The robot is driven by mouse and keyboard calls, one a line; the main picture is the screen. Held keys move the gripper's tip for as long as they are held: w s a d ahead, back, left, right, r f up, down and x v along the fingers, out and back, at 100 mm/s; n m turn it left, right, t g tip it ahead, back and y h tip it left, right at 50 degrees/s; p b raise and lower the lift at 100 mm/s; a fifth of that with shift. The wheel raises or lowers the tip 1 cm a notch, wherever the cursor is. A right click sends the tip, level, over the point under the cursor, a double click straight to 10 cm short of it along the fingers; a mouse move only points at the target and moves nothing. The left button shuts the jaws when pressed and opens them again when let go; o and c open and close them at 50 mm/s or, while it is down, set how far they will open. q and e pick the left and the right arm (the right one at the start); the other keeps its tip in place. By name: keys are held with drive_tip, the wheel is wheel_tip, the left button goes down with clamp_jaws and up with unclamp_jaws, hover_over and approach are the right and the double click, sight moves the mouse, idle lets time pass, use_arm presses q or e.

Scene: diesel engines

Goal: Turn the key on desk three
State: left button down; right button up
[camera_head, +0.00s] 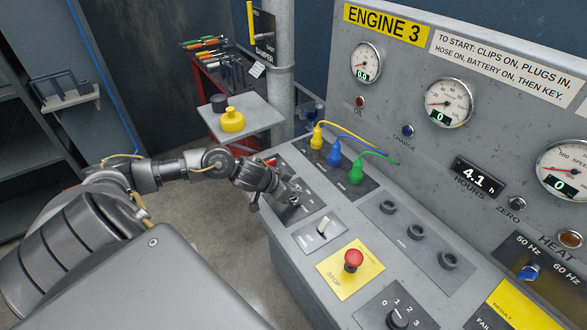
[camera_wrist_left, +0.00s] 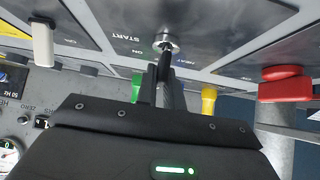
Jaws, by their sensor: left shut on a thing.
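Desk three is the grey console under the yellow "ENGINE 3" sign (camera_head: 387,24). In the head view my left gripper (camera_head: 288,203) reaches down onto a dark switch plate at the console's left part and hides most of it. In the left wrist view the key switch (camera_wrist_left: 166,41) is a round metal barrel with START, ON and HEAT lettered around it. My left gripper (camera_wrist_left: 166,80) is shut on the dark key (camera_wrist_left: 165,60) right at the barrel. The key's exact angle is hard to tell. My right gripper is not in view.
A white toggle (camera_head: 324,226) and red stop button (camera_head: 353,259) are close by. Yellow (camera_head: 317,138), blue (camera_head: 334,153) and green (camera_head: 356,172) plugs stand behind the gripper. A red handle (camera_wrist_left: 285,90) shows at right in the wrist view.

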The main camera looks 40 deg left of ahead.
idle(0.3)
use_arm(q)
drive_tip(key=c, duration=1.5)
unclamp_jaws()
drive_tip(key=shift+d+b+v, duration=0.2)
drive_tip(key=shift+b+v, duration=0.2)
drive_tip(key=shift+v, duration=4.95)
drive_tip(key=shift+s, duration=0.1)
